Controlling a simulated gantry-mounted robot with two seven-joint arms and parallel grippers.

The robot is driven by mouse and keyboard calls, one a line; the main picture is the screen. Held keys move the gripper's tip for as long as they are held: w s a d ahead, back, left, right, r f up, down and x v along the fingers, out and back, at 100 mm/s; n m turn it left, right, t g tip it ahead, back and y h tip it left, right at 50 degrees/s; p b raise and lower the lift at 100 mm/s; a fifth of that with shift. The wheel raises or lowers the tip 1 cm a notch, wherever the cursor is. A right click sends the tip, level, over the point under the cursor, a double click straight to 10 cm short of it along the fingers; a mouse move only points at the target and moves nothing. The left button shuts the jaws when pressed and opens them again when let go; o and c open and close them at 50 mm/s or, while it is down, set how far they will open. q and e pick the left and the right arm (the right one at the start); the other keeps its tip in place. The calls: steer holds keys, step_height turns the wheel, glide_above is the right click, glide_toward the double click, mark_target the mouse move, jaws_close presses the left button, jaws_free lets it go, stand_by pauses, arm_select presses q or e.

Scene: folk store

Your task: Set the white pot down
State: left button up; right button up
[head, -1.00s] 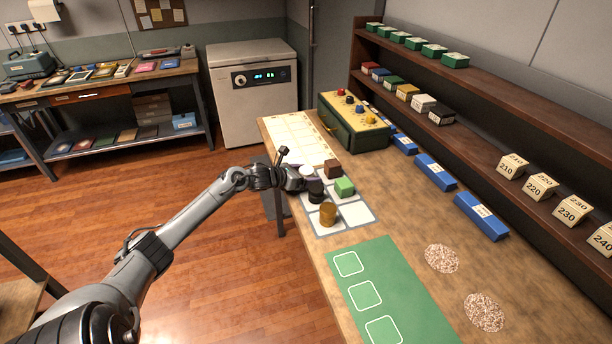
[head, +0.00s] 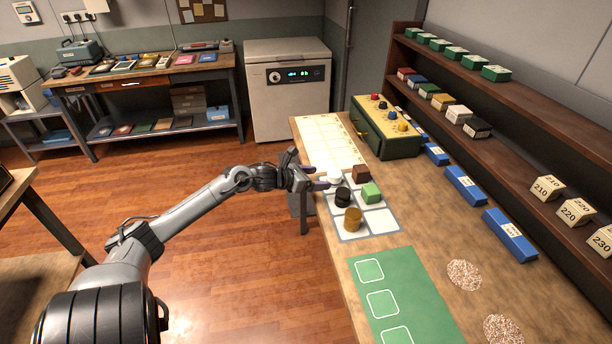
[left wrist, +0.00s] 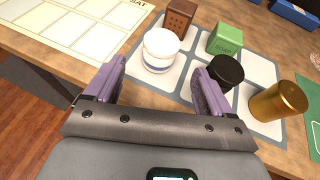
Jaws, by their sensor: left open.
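The white pot (head: 334,177) stands upright on the grey mat with white squares (head: 379,226), at its far left. In the left wrist view, the white pot (left wrist: 161,48) is ahead of the gap between the fingers, with a dark band low on its side. My left gripper (head: 315,178) is open, just left of the pot. Its purple fingers (left wrist: 157,82) are spread wide and nothing is held between them. My right gripper is in neither view.
Near the pot stand a brown block (head: 361,174), a green box (head: 371,193), a black pot (head: 343,197) and a gold cylinder (head: 353,219). A calendar-like sheet (head: 328,143) lies behind. A green mat (head: 407,283) lies in front. The floor left of the bench is clear.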

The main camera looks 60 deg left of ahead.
arm_select(q)
steer(key=shift+p+v, duration=0.4)
steer(key=shift+v, duration=1.6)
